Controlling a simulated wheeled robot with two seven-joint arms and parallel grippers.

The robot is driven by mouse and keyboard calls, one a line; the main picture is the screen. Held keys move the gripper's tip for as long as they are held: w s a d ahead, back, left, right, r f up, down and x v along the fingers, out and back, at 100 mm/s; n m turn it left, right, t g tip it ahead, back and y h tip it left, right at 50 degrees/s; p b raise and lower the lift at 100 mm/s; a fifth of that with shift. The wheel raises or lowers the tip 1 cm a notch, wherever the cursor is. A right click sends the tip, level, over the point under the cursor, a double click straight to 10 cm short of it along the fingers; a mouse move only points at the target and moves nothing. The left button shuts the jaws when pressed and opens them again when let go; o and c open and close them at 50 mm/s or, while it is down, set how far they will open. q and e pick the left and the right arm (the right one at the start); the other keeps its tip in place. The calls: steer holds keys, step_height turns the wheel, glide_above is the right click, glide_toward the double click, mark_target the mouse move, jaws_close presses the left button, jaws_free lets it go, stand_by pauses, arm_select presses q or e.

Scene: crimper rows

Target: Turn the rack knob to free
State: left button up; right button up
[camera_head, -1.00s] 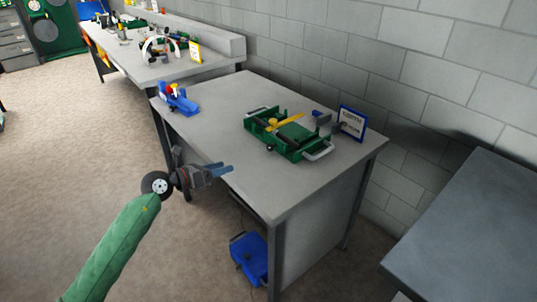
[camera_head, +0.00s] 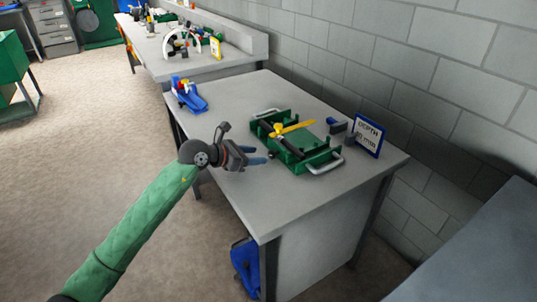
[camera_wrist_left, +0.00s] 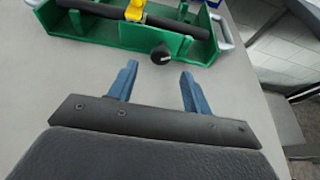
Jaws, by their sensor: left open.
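The green rack (camera_head: 326,158) stands on the grey table, with a yellow bar (camera_head: 297,128) and a black rod (camera_head: 290,146) across it. Its knob (camera_wrist_left: 160,54) is a small black round with a pale mark, on the side facing my left gripper. In the head view the knob (camera_head: 272,154) is small and close to the fingertips. My left gripper (camera_head: 258,155) is open and empty, its blue fingers pointing at the rack. In the left wrist view the knob lies just beyond the gap between the fingertips (camera_wrist_left: 160,72), apart from them. My right gripper is out of view.
The grey table (camera_head: 225,215) is clear in front of the rack. A blue-framed sign (camera_head: 369,136) and a small blue-and-grey part (camera_head: 338,126) stand behind it. A blue holder (camera_head: 188,95) is at the far left corner. A block wall runs behind.

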mark_target(270, 155)
arm_select(q)
steer(key=shift+x, duration=2.5)
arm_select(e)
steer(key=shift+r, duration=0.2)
arm_select(q)
steer(key=c, duration=1)
steer(key=shift+o, duration=0.2)
steer(key=shift+r+p, duration=0.1)
steer(key=shift+p, duration=0.3)
steer(key=n+g+p, duration=0.1)
steer(key=n, duration=0.1)
steer(key=n+g+h+p, duration=0.1)
steer(key=n, duration=0.1)
steer(key=shift+w+h, duration=0.1)
steer(key=shift+h, duration=0.2)
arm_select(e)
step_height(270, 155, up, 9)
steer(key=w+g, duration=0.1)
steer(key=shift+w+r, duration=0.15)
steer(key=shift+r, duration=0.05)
arm_select(q)
steer(key=o, duration=1)
steer(key=shift+a, duration=0.1)
steer(key=shift+c, duration=0.2)
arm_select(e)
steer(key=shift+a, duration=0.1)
